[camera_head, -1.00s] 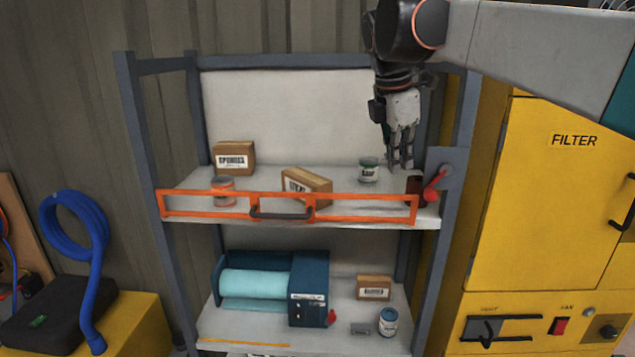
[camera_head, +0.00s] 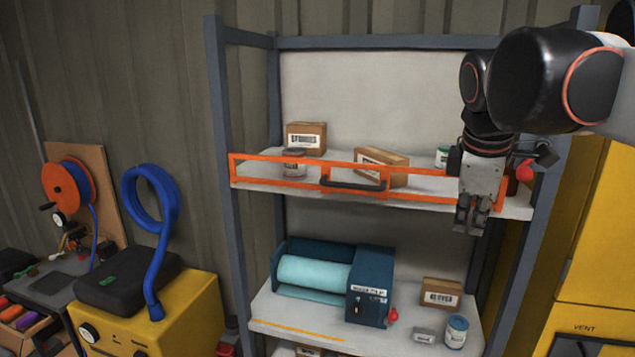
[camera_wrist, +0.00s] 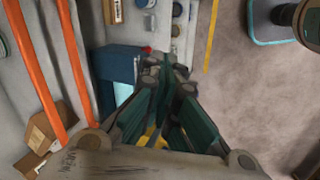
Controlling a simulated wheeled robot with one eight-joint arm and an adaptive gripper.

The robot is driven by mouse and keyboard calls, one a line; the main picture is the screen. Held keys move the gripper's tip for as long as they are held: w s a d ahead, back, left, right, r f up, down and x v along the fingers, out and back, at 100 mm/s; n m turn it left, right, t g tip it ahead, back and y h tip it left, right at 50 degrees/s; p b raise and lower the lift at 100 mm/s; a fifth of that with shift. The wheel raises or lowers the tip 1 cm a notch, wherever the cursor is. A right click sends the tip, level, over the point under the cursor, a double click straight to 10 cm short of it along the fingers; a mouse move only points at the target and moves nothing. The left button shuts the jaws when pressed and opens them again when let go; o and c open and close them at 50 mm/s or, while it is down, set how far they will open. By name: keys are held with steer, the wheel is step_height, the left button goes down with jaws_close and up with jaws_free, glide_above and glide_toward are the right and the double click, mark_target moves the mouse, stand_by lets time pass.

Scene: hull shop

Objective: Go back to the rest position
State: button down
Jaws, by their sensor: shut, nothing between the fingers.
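My gripper (camera_head: 470,218) is shut and empty. In the head view it points down in front of the right part of the shelf rack, by the right end of the orange gate. In the wrist view its fingers (camera_wrist: 165,85) are together, with the lower shelf beyond them. The orange gate (camera_head: 275,160) lies across the front of the upper shelf (camera_head: 262,168). It also shows at the left of the wrist view (camera_wrist: 35,65). My arm hides the shelf's right end and part of a green-labelled can (camera_head: 441,158).
Two cardboard boxes (camera_head: 306,138) and a can (camera_head: 293,163) stand on the upper shelf. The lower shelf holds a blue roll dispenser (camera_head: 370,285), a box (camera_head: 441,293) and a can (camera_head: 456,332). A yellow cabinet (camera_head: 590,230) stands right; a yellow machine (camera_head: 190,315) stands left.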

steer(key=s+a+f+m+t+b, duration=0.1)
steer(key=s+f+m+b, duration=0.3)
steer(key=f, duration=1)
steer(key=s+a+f+m+t+y+b, duration=0.1)
steer(key=s+a+f+m+b, duration=0.2)
steer(key=f+b, duration=0.6)
steer(key=s+a+f+m+t+y+b, duration=0.1)
steer(key=s+f+m+b, duration=0.4)
steer(key=f, duration=1.4)
steer(key=shift+s+a+f+b, duration=0.15)
steer(key=shift+s+a+b, duration=0.3)
steer(key=shift+s+b, duration=0.75)
